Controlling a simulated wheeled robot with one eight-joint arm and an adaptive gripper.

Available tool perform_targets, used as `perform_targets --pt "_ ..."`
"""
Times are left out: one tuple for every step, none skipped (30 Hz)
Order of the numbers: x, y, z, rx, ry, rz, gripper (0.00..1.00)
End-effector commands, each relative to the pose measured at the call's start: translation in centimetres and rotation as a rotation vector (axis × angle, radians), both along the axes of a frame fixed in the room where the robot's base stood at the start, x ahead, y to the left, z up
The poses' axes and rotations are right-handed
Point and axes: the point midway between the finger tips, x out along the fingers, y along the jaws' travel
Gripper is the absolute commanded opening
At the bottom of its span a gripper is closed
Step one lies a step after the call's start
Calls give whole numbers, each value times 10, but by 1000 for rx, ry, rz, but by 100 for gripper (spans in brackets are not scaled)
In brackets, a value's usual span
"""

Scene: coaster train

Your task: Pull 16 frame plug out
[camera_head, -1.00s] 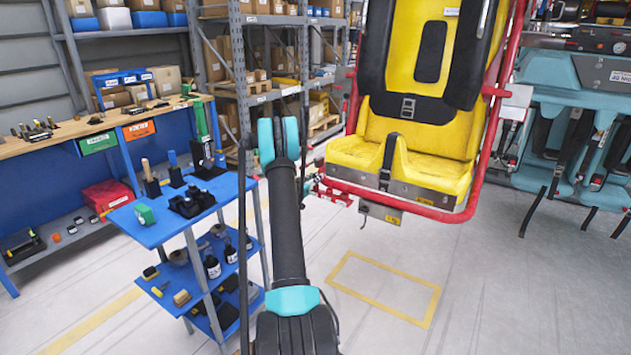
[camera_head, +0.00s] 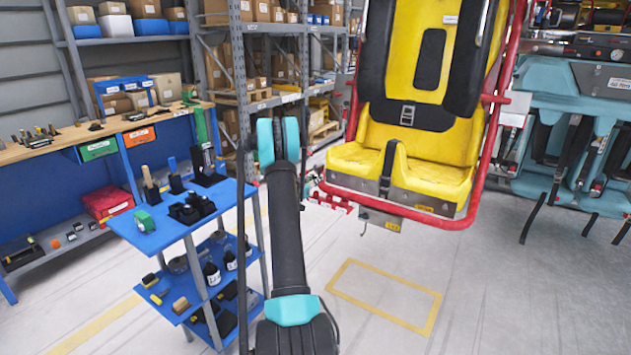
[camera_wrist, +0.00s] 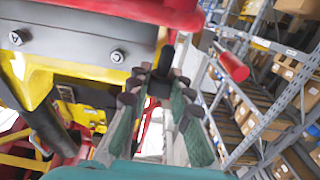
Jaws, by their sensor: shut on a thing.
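In the wrist view my gripper (camera_wrist: 158,98) has its two green-padded fingers on either side of a small black plug (camera_wrist: 161,84) and is shut on it. The plug's narrow end (camera_wrist: 167,58) points up toward a red frame tube. I cannot tell whether the plug still sits in the frame. The red frame (camera_head: 484,150) surrounds the yellow coaster seat (camera_head: 400,175) in the head view. There, my gripper is hidden behind my arm or too small to make out, near the seat's lower left.
A red tube end (camera_wrist: 232,66) juts out right of my gripper. A grey plate with bolts (camera_wrist: 85,38) is at left. A blue tool cart (camera_head: 165,235) stands left of my arm. Teal machinery (camera_head: 570,140) is at right. The floor in front of the seat is clear.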

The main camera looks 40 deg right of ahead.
Motion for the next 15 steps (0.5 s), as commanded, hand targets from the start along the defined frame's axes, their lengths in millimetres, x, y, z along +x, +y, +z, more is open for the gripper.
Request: perform_targets --pt "0 0 0 0 0 0 0" --pt "0 0 0 0 0 0 0" --pt "0 0 0 0 0 0 0" --pt "0 0 0 0 0 0 0" --pt "0 0 1 0 0 0 0" --pt "0 0 1 0 0 0 0" --pt "0 0 2 0 0 0 0" --pt "0 0 4 0 0 0 0" --pt "0 0 6 0 0 0 0" --pt "0 0 8 0 0 0 0" --pt "0 0 9 0 0 0 0" --pt "0 0 12 0 0 0 0" --pt "0 0 14 0 0 0 0" --pt "0 0 17 0 0 0 0" --pt "0 0 20 0 0 0 0"
